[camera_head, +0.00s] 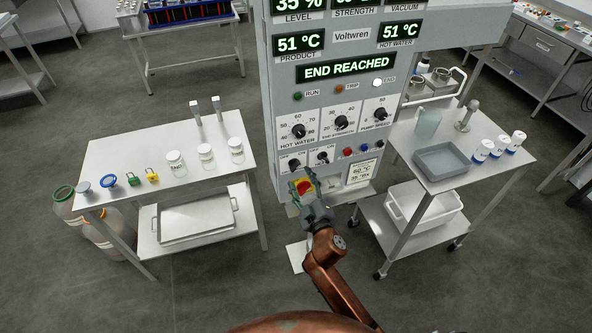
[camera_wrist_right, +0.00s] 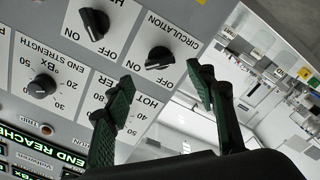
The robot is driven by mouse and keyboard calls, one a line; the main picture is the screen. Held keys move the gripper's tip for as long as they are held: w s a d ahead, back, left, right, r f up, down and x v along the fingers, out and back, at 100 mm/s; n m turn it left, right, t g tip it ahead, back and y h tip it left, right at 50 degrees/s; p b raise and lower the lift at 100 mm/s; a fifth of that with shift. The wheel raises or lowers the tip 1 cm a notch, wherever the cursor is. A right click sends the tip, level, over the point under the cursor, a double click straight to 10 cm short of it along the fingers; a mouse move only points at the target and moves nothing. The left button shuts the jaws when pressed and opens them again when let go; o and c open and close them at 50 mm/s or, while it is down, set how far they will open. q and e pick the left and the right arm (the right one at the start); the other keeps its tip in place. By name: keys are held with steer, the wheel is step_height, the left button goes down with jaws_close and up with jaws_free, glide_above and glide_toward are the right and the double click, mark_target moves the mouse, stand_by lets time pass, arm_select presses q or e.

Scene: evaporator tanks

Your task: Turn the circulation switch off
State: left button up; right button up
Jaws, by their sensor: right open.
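The circulation switch (camera_wrist_right: 159,58) is a black rotary knob on the grey panel, labelled CIRCULATION, with OFF and ON lettering around it. In the head view it is the left knob (camera_head: 294,163) of the lower pair. My right gripper (camera_wrist_right: 162,76) is open and empty. In the wrist view its two dark green fingertips lie on either side of the knob, apparently just short of it; I cannot tell any contact. In the head view the right gripper (camera_head: 303,183) is in front of the panel's lower left. Which mark the knob points to is unclear. My left gripper is not in view.
A second knob (camera_head: 322,157) sits right beside the switch. A red and yellow switch (camera_head: 306,187) is close to the gripper. Small buttons (camera_head: 348,152) are further right. A white table (camera_head: 130,150) stands left and a cart (camera_head: 510,165) right.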

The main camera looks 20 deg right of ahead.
mark_target(296, 169)
steer(key=shift+w+a, duration=0.1)
steer(key=shift+w, duration=2.7)
steer(key=shift+c, duration=0.4)
steer(key=shift+f, duration=0.1)
steer(key=c, duration=1.1)
